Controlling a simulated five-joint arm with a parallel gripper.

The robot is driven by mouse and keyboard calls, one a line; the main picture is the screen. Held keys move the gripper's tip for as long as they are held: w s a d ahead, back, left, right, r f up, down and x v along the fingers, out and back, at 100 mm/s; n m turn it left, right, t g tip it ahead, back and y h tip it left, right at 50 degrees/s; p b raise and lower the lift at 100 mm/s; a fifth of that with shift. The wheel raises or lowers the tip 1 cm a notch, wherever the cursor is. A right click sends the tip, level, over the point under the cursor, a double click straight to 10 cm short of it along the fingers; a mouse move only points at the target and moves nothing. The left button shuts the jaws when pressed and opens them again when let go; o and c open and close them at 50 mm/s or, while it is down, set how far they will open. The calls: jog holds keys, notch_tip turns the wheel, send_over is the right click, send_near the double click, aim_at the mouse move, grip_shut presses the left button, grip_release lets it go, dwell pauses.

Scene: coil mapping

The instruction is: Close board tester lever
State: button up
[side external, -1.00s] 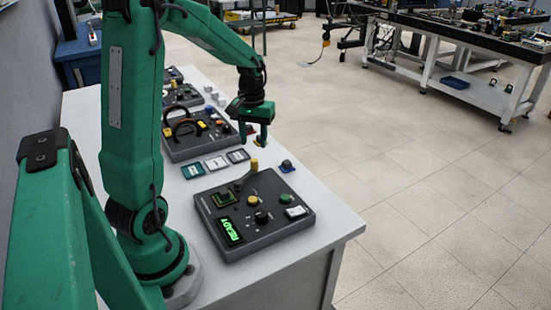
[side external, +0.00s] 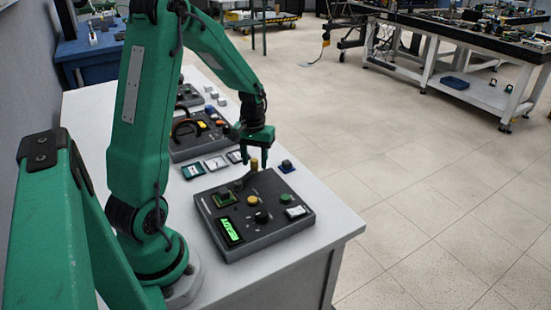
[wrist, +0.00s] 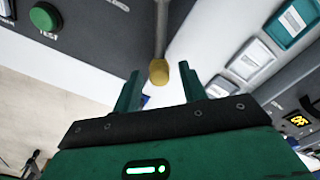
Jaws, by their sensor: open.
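The board tester (side external: 255,232) is a dark grey box near the front of the white table, with a green lit READY display (side external: 230,231). Its lever (side external: 248,178) stands up from the box's far side and has a yellow knob (side external: 254,164). In the wrist view the knob (wrist: 159,72) lies ahead of my gripper (wrist: 166,82), in the gap between the fingers, nearer the left one. My gripper (side external: 256,160) is open and is just over the knob in the side view. I cannot tell whether a finger touches the knob.
Three small framed cards (side external: 216,163) lie behind the tester. A dark block on a blue base (side external: 286,167) is to the right. The table's front right corner is clear.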

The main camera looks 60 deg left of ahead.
jog(key=shift+f, duration=0.35)
jog(key=shift+c, duration=0.4)
grip_shut()
